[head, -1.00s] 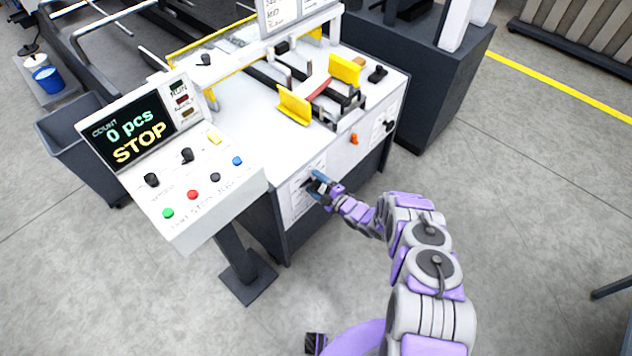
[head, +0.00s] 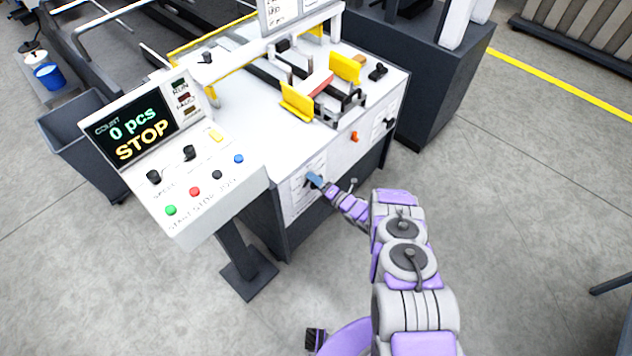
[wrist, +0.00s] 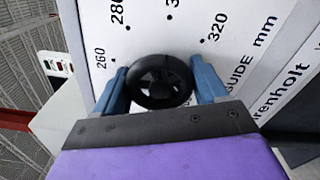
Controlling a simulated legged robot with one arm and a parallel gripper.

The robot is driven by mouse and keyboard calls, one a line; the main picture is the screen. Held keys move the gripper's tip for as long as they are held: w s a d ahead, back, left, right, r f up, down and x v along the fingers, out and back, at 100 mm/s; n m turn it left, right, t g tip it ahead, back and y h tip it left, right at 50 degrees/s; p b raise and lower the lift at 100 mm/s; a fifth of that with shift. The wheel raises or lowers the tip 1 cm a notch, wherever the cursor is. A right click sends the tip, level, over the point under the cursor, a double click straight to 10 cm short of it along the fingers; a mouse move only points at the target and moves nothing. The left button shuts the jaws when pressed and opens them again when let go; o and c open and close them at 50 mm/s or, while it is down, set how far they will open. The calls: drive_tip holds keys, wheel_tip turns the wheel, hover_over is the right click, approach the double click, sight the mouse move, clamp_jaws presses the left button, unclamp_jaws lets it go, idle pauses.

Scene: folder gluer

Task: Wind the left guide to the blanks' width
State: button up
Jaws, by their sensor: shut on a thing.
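The left guide (head: 297,101) is an upright yellow plate on top of the feeder, left of a reddish stack of blanks (head: 318,83). A second yellow guide (head: 345,68) stands on the right of the stack. In the wrist view, my gripper (wrist: 162,85) has its blue fingers on both sides of a small black spoked handwheel (wrist: 158,82) and grips it. The handwheel sits on a white panel marked GUIDE mm, with 260, 280 and 320 around it. In the head view, my gripper (head: 314,181) is at the machine's front panel and hides the wheel. I cannot tell the wheel's setting.
A control console (head: 205,190) with buttons stands left of my arm; its screen (head: 138,130) reads 0 pcs and STOP. An orange knob (head: 354,137) is right along the front panel. Bare floor lies to the right.

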drive_tip(key=shift+d+f+n, duration=0.15)
drive_tip(key=shift+n, duration=0.15)
drive_tip(key=o, duration=0.9)
drive_tip(key=shift+w, duration=0.2)
drive_tip(key=shift+o, duration=0.6)
drive_tip(key=p+v, duration=0.1)
drive_tip(key=v, duration=1.6)
drive_tip(key=shift+s, duration=0.2)
